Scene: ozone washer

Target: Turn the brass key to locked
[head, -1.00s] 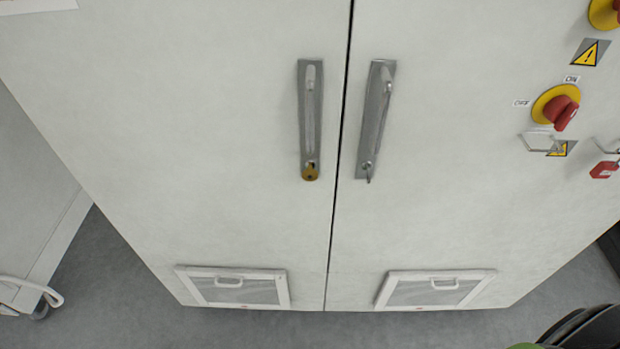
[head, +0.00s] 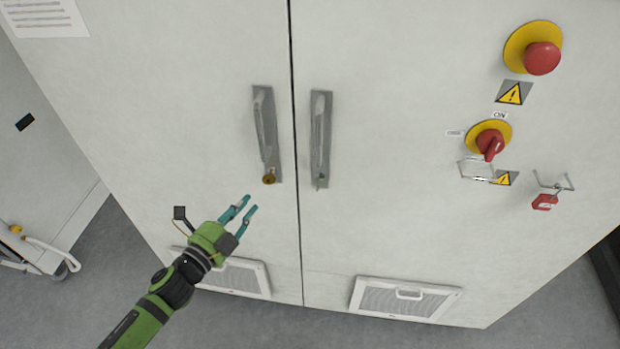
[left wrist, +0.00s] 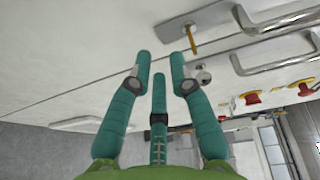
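The brass key (head: 269,179) sits at the lower end of the left door handle (head: 264,130) on the white cabinet. In the left wrist view the brass key (left wrist: 193,40) sticks out at the end of a handle plate, beyond the fingertips. My left gripper (head: 251,204) is open and empty, a little below the key and apart from it. In the left wrist view its teal fingers (left wrist: 160,62) are spread with a gap between them. The lock state cannot be read. My right gripper is not in view.
The right door handle (head: 320,140) stands close beside the left one. A red knob (head: 490,144), an emergency button (head: 542,58) and a red padlock (head: 545,201) are at the right. Vent grilles (head: 405,299) sit low on the doors. A white cart (head: 40,258) stands at the left.

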